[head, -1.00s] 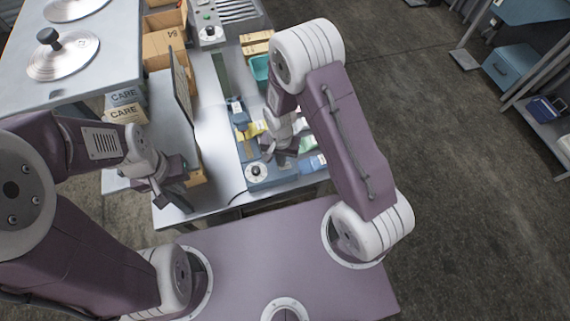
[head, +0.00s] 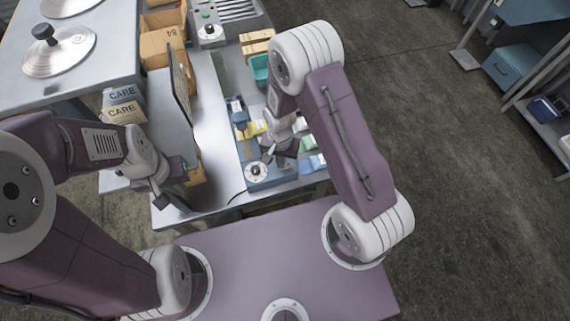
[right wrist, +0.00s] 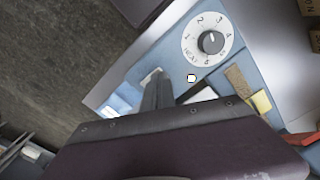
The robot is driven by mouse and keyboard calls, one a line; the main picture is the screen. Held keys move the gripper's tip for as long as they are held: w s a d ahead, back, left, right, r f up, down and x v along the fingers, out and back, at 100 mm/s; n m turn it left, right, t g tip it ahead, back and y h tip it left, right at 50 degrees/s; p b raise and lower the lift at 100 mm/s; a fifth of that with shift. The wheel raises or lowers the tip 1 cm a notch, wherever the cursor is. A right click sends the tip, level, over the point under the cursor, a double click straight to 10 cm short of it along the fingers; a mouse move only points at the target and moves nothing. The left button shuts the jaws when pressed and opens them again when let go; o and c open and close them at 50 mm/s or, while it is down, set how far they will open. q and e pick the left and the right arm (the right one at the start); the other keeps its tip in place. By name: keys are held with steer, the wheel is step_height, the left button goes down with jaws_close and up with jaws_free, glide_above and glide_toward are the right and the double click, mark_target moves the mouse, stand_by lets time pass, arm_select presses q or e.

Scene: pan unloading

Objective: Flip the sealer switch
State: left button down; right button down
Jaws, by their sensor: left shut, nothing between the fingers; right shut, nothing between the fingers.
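The sealer (head: 277,178) is a long blue unit on the bench, with a white round dial (head: 256,171) at its near end. In the right wrist view its blue top (right wrist: 165,58) shows the dial (right wrist: 209,41), marked HEAT with numbers and a dark knob, and a small white round spot (right wrist: 191,78). My right gripper (head: 267,157) is shut and empty over the sealer, just beyond the dial. In the right wrist view its fingertips (right wrist: 157,76) cover a pale patch; I cannot tell whether they touch it or which part is the switch. My left gripper (head: 158,203) is shut and empty near the bench's front left corner.
A dark upright panel (head: 182,92) stands between my arms. Cardboard boxes (head: 163,48) and a teal bin (head: 260,68) are further back. Coloured packets (head: 312,163) lie right of the sealer. The pale bench strip (head: 218,155) left of the sealer is clear.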

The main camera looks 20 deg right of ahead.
steer(key=shift+f, duration=0.25)
steer(key=shift+r, duration=0.15)
step_height(320, 180, up, 7)
steer(key=p, duration=0.5)
steer(key=shift+p, duration=0.4)
